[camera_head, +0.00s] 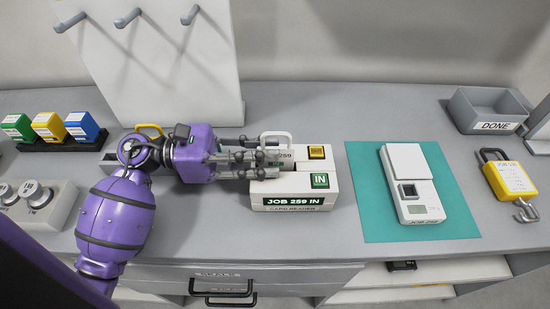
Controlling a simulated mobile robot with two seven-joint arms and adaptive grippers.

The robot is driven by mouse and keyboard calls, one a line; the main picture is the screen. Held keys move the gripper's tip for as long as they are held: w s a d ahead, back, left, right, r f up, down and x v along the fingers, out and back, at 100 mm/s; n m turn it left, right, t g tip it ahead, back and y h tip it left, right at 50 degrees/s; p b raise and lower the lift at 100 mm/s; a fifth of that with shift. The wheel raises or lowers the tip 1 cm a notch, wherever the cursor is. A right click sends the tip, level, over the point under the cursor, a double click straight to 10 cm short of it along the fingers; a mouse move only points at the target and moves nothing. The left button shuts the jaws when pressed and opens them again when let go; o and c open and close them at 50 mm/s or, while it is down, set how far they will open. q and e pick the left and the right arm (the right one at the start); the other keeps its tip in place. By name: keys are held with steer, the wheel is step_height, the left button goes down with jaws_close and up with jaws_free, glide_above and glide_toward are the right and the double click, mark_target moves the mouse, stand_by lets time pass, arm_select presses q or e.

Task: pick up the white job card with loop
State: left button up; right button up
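The white job card with loop (285,154) stands in the card reader (287,196), with its pale loop (277,136) sticking up at the top. Part of the number 259 shows on the card, and its left part is hidden behind my gripper. The reader's front display says "JOB 259 IN". My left gripper (265,164) reaches in from the left, with its fingertips at the card's left side and over the reader. Whether the fingers are clamped on the card or just around it cannot be told. My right gripper is out of view.
A white scale (408,166) lies on a teal mat (371,192) to the right. Beyond it are a yellow padlock (506,178) and a grey DONE tray (491,126). Coloured boxes (48,127) and a grey block with knobs (50,214) are at left. A pegboard (150,70) stands behind.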

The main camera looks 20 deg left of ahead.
mark_target(284, 152)
arm_select(q)
steer(key=x, duration=0.3)
steer(key=shift+w+r+p, duration=0.1)
steer(key=shift+r+p, duration=0.15)
steer(key=shift+p, duration=0.1)
steer(key=shift+w+d, duration=0.1)
steer(key=shift+d, duration=0.25)
steer(key=shift+d+f, duration=0.1)
steer(key=shift+f, duration=0.1)
jaws_close()
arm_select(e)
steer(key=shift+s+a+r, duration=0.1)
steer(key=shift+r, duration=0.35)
arm_select(q)
steer(key=shift+r, duration=0.1)
